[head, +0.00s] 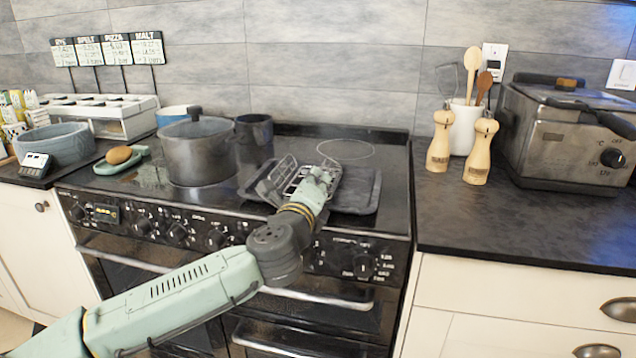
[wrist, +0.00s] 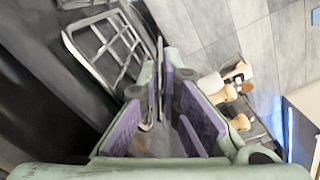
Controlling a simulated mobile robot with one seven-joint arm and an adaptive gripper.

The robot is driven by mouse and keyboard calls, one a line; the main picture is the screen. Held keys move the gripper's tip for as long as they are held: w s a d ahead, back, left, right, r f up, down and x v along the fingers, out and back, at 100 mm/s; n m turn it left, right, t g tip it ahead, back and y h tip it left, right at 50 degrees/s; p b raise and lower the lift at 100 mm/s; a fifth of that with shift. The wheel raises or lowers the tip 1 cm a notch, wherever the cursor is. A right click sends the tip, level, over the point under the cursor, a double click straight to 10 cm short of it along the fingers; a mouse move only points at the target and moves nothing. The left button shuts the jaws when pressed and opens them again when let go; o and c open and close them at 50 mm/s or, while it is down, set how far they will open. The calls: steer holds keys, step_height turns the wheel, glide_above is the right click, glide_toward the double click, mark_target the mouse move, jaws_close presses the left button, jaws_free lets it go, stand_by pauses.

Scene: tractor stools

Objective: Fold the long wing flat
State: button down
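A folding metal rack (head: 272,183) with slotted wire wings stands on the dark hob, left of and behind my gripper (head: 318,182). One wing is raised and tilted; I cannot tell for sure which is the long one. In the wrist view a wire-barred wing (wrist: 108,48) fills the upper left. My gripper (wrist: 162,110) has its purple-padded fingers apart. A thin upright metal edge (wrist: 160,75) shows between them, with gaps beside it. Whether it touches a pad I cannot tell. My gripper and wrist hide part of the rack in the head view.
A dark flat tray or plate (head: 357,190) lies right of my gripper. A large pot (head: 197,152) and a dark smaller pot (head: 254,138) stand on the left of the hob. Wooden mills (head: 480,152) and a fryer (head: 560,135) stand on the right counter, whose front is clear.

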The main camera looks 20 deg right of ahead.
steer(key=c, duration=2.1)
jaws_free()
steer(key=shift+s+a, duration=0.1)
steer(key=v, duration=0.7)
steer(key=shift+s+a, duration=0.1)
steer(key=shift+s, duration=0.05)
